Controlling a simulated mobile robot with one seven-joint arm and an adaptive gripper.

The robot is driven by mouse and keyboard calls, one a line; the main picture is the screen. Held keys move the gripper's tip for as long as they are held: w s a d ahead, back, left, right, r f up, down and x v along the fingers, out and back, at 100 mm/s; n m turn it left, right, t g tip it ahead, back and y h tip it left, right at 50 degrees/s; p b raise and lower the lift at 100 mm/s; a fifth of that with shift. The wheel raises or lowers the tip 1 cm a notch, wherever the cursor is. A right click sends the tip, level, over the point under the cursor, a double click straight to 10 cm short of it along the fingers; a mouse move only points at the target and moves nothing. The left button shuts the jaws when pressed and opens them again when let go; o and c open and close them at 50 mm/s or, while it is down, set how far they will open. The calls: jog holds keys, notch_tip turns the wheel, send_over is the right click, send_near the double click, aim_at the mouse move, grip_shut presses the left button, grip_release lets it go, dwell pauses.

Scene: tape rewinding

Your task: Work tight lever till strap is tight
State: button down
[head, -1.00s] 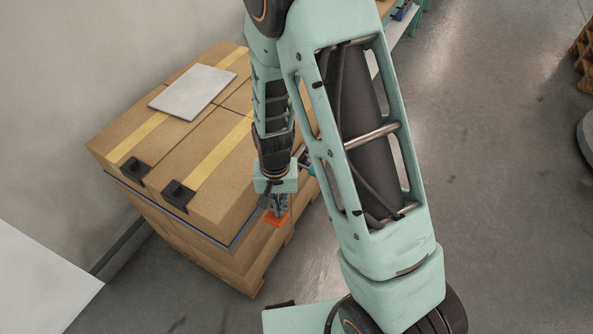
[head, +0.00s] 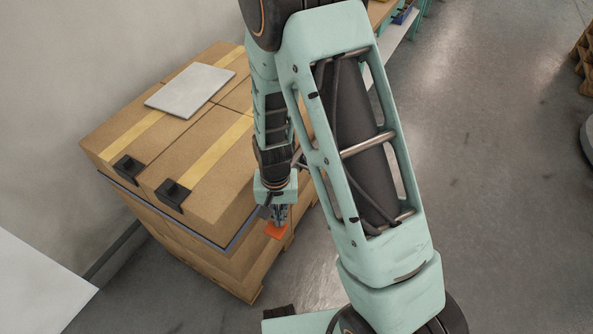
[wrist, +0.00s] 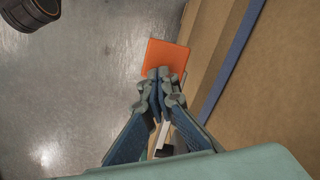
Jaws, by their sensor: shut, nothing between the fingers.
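A flat orange piece (head: 276,231) shows at the right front side of the stacked cardboard boxes, just below my gripper (head: 275,218). In the wrist view the orange piece (wrist: 167,57) lies right at the fingertips of my gripper (wrist: 160,76). The fingers are together with nothing seen between them. They look in contact with the orange piece or very close to it; I cannot tell which. A thin white strip (wrist: 163,135) shows partly behind the fingers. No strap can be clearly made out, and whether the orange piece is the lever is not certain.
The boxes (head: 225,205) are stacked on a pallet, with yellow bands (head: 215,150), black corner pieces (head: 172,192) and a grey plate (head: 190,90) on top. A dark blue edge (wrist: 235,55) runs along the stack. Open floor (head: 490,200) lies to the right.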

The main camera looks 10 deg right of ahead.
jog(key=shift+f+b, duration=0.3)
jog(key=shift+f, duration=0.3)
notch_tip(320, 180, up, 10)
jog(key=p, duration=0.8)
jog(key=shift+r, duration=0.15)
dwell(3.0)
dwell(0.5)
jog(key=shift+f+b, duration=4.25)
jog(key=shift+f, duration=0.95)
notch_tip(320, 180, up, 10)
jog(key=p, duration=0.8)
jog(key=shift+r, duration=0.2)
